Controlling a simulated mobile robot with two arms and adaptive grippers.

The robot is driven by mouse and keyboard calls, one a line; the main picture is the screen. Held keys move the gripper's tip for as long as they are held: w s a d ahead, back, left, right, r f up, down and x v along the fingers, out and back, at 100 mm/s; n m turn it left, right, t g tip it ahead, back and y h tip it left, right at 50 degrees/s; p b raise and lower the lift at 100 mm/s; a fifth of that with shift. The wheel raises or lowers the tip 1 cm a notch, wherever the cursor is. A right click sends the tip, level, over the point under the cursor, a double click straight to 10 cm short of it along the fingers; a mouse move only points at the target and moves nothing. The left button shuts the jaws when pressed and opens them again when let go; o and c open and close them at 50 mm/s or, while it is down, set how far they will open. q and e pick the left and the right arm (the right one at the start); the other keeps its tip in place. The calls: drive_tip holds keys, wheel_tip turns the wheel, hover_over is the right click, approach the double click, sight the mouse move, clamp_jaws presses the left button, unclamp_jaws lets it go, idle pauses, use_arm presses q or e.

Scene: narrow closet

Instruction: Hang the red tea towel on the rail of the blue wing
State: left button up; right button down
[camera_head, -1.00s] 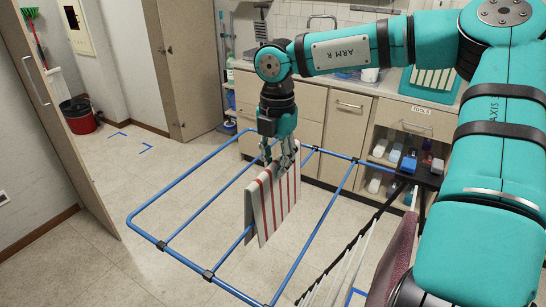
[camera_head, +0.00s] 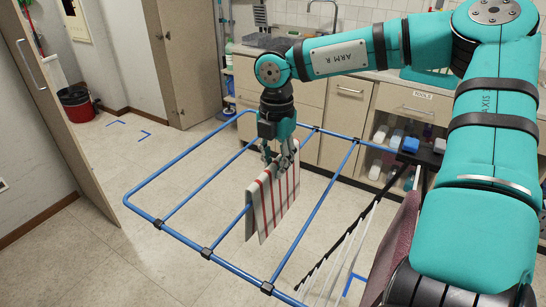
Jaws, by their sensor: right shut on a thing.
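The tea towel (camera_head: 272,203) is white with red stripes. It hangs folded over a middle rail of the blue wing (camera_head: 180,238), with a flap down each side. My right gripper (camera_head: 280,160) points down from above and is shut on the towel's top edge at the rail. The towel hides the stretch of rail under it. My left gripper is not in view.
A dark red cloth (camera_head: 392,245) hangs beside white rails (camera_head: 345,250) at the right, partly behind my right arm. A counter with cabinets (camera_head: 345,120) stands behind the wing. A cabinet door (camera_head: 55,110) stands at the left, and a red bucket (camera_head: 75,105) beyond it. Other blue rails are bare.

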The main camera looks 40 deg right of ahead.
drive_tip(key=shift+f+b, duration=0.45)
drive_tip(key=shift+f, duration=0.85)
drive_tip(key=c, duration=1.1)
unclamp_jaws()
wheel_tip(320, 180, up, 12)
drive_tip(key=shift+w+r, duration=0.1)
